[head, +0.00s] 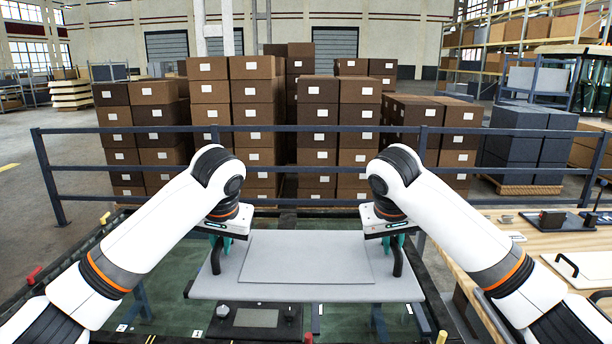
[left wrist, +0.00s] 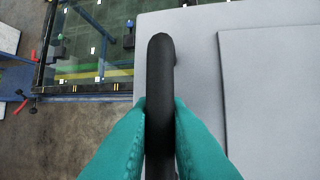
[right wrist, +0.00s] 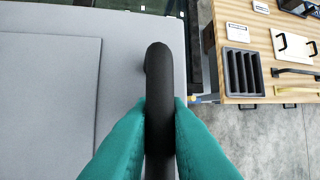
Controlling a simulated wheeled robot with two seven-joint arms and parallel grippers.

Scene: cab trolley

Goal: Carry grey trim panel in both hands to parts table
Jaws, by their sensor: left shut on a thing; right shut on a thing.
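The grey trim panel (head: 305,262) is a flat light-grey board with a raised rectangle and a black handle at each end. It is held level above a dark-framed glass-topped trolley. My left gripper (head: 222,240) is shut on the left black handle (left wrist: 160,85), its teal fingers on both sides of it. My right gripper (head: 393,243) is shut on the right black handle (right wrist: 158,90) in the same way. The parts table (head: 515,248) has a light wooden top and stands at the right; it also shows in the right wrist view (right wrist: 262,85).
On the wooden table lie a black ribbed tray (right wrist: 243,72), a white panel with handles (right wrist: 292,45) and a dark plate (head: 560,221). A blue-grey rail (head: 300,130) runs behind the trolley, with stacked brown boxes (head: 255,100) beyond. Red-handled clamps (head: 35,274) edge the trolley.

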